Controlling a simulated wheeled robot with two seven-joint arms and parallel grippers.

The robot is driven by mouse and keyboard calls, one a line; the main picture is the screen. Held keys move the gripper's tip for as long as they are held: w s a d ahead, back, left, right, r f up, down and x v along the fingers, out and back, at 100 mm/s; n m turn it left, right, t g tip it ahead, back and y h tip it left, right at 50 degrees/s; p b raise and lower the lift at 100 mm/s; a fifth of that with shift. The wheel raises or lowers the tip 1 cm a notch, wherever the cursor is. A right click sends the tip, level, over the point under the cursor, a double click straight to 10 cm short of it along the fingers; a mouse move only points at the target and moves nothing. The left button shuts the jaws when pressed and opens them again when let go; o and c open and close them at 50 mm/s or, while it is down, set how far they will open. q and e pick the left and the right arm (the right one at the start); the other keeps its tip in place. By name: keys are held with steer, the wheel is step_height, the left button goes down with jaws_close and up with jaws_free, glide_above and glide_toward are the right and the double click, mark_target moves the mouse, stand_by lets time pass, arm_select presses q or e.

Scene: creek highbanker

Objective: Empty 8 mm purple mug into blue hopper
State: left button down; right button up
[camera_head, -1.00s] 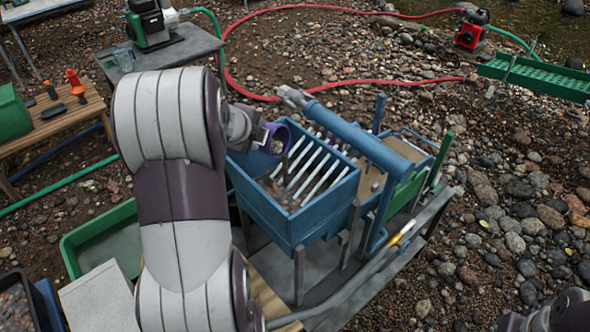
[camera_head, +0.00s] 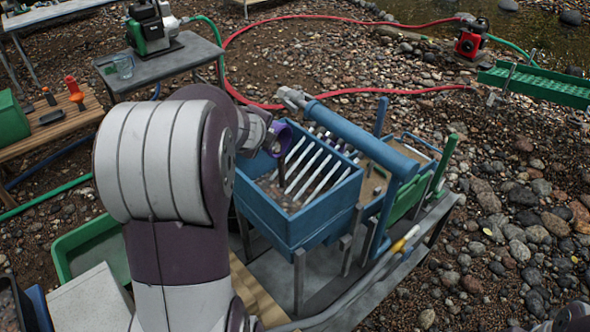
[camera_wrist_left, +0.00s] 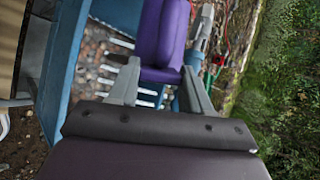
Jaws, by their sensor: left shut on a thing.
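The purple mug (camera_head: 279,139) is tipped on its side over the left part of the blue hopper (camera_head: 300,222), with its open mouth toward the right. It also shows in the left wrist view (camera_wrist_left: 165,35). My left gripper (camera_wrist_left: 157,78) is shut on the mug, one finger on each side. In the head view my left arm hides much of that gripper. The hopper has white bars across it, with some gravel at its left side under the bars. I cannot tell whether anything is left inside the mug. My right gripper is not in view.
A blue pipe (camera_head: 350,132) runs over the hopper's right side. A green tub (camera_head: 95,246) stands at lower left. A grey table (camera_head: 165,66) with a pump and a glass is behind. Pebbled ground lies open on the right.

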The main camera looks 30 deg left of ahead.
arm_select(q)
steer(key=d+y+b, duration=0.1)
steer(key=d+b, duration=0.1)
steer(key=b, duration=0.1)
steer(key=shift+r+m+y+b, duration=0.1)
steer(key=shift+m+y+b, duration=0.3)
